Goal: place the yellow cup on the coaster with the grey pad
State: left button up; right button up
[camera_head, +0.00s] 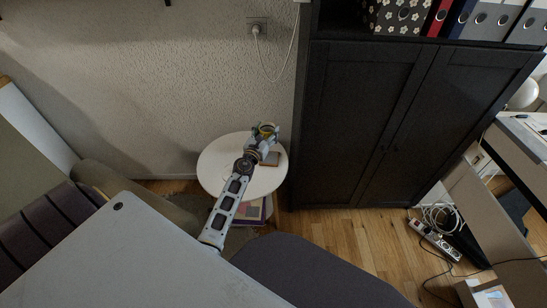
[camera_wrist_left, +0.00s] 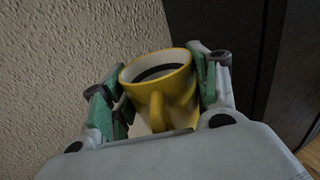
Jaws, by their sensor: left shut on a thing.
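The yellow cup (camera_wrist_left: 163,88) is between the green-padded fingers of my left gripper (camera_wrist_left: 160,85) in the left wrist view, its handle facing the camera and a dark inside showing at the rim. The cup looks roughly upright. In the head view the cup (camera_head: 267,130) is small, in my left gripper (camera_head: 265,133) over the right part of a round white table (camera_head: 222,164). A dark flat square thing (camera_head: 270,158) lies on the table just below the gripper; I cannot tell whether it is the coaster with the grey pad. My right gripper is not in view.
A tall dark cabinet (camera_head: 362,125) stands right beside the table. A textured wall (camera_head: 200,80) with a socket (camera_head: 257,25) is behind it. The left part of the tabletop is bare. Books or papers (camera_head: 250,212) show below the table. A dark chair-like shape (camera_head: 310,270) is in front.

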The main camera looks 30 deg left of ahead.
pick_arm(q)
jog(key=shift+d, duration=0.15)
jog(key=shift+w+d, duration=0.1)
jog(key=shift+d, duration=0.05)
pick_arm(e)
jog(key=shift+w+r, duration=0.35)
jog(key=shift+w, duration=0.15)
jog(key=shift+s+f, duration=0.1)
pick_arm(q)
jog(key=shift+f, duration=0.3)
jog(key=shift+f+b, duration=0.25)
jog(key=shift+b, duration=0.25)
jog(key=shift+f+b, duration=0.45)
jog(key=shift+f, duration=0.05)
jog(key=shift+f+b, duration=1.55)
jog(key=shift+f, duration=0.05)
jog(key=shift+f+b, duration=0.5)
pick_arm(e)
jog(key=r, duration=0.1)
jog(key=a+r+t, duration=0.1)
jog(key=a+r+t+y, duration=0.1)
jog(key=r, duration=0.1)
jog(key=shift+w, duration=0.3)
